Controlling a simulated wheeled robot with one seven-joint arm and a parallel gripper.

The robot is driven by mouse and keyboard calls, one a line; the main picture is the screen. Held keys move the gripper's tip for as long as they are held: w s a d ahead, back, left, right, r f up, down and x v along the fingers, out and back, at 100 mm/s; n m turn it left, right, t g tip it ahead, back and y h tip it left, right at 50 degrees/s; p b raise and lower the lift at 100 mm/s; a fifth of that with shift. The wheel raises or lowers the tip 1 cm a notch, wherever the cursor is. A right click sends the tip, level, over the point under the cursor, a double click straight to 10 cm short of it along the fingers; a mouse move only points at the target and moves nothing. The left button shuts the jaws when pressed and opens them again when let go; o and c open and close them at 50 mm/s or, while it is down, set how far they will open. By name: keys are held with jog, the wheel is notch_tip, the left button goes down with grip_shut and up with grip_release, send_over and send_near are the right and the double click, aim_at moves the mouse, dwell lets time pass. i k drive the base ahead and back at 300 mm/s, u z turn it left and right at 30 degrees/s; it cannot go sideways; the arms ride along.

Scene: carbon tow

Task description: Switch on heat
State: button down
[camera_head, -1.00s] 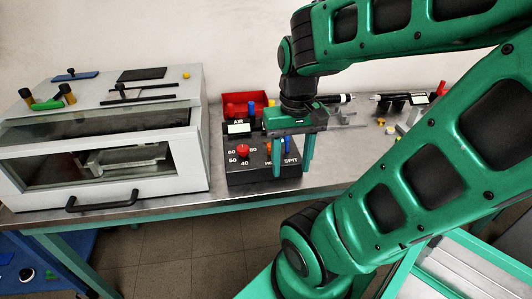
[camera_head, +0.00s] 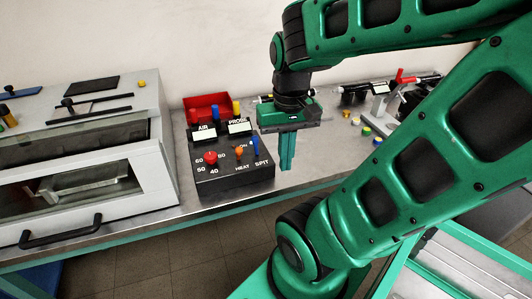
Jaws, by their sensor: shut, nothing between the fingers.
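The black control box (camera_head: 230,178) stands on the steel bench with its labelled panel in view. Its heat switch (camera_head: 239,153) is a small orange lever above the word HEAT, with ON printed behind it. I cannot tell clearly which way the lever is set. A blue lever (camera_head: 254,143) stands to its right by SPIT, and a red knob (camera_head: 210,157) sits at the left among temperature numbers. My gripper (camera_head: 287,168) points down just right of the box, apart from the switch, with its green fingers together and empty.
A white oven-like cabinet (camera_head: 165,165) with a black handle stands at the left. A red bin (camera_head: 205,103) is behind the box. Instruments and small coloured parts lie at the right. Bare bench (camera_head: 310,172) lies right of my gripper.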

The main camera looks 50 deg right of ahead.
aim_at(238, 151)
jog(key=z, duration=0.6)
jog(key=k, duration=1.4)
jog(key=u, duration=0.85)
jog(key=i, duration=1)
jog(key=z, duration=0.1)
